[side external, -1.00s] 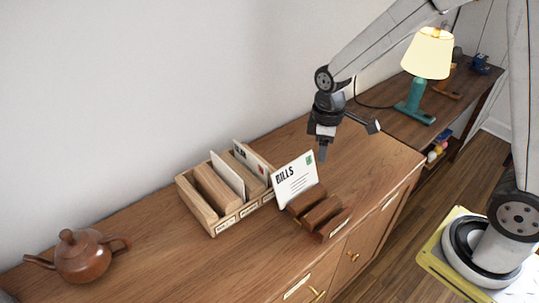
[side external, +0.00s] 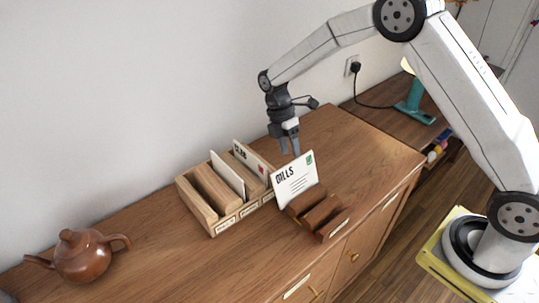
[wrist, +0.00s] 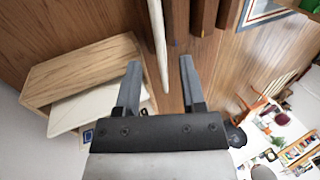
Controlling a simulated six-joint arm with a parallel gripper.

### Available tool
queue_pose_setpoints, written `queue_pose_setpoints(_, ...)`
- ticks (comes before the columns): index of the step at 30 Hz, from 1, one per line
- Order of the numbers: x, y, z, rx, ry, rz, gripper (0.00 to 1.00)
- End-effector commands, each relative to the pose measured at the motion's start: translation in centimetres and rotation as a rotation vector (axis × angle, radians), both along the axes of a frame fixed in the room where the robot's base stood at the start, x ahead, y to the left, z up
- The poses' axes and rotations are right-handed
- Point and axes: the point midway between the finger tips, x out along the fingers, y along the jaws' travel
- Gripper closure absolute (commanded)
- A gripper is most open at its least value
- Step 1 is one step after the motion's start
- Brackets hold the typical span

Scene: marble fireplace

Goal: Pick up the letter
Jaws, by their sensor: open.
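The white letter marked "BILLS" (side external: 296,183), with a green stamp, stands tilted in a dark wooden letter holder (side external: 322,217) on the cabinet. My gripper (side external: 291,147) is open, just above and behind the letter's top edge in the side view. In the wrist view the letter shows nearly edge-on as a thin white strip (wrist: 158,40), lined up with the gap between the fingers of my open gripper (wrist: 160,65). The fingers do not appear to grip it. The dark holder shows at the top of the wrist view (wrist: 203,14).
A light wooden sorter (side external: 211,222) with other envelopes (side external: 228,175) stands close left of the letter; its box also shows in the wrist view (wrist: 75,72). A brown teapot (side external: 82,257) sits far left. The cabinet top (side external: 355,150) is clear at the right.

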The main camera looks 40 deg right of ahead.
Motion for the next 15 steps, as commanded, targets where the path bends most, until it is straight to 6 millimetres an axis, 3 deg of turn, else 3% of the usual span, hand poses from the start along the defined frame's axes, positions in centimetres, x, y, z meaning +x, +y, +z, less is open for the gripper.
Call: queue_pose_setpoints(15, -1.0, 0.0, -2.4, -0.001, -0.001, -0.003, 0.49)
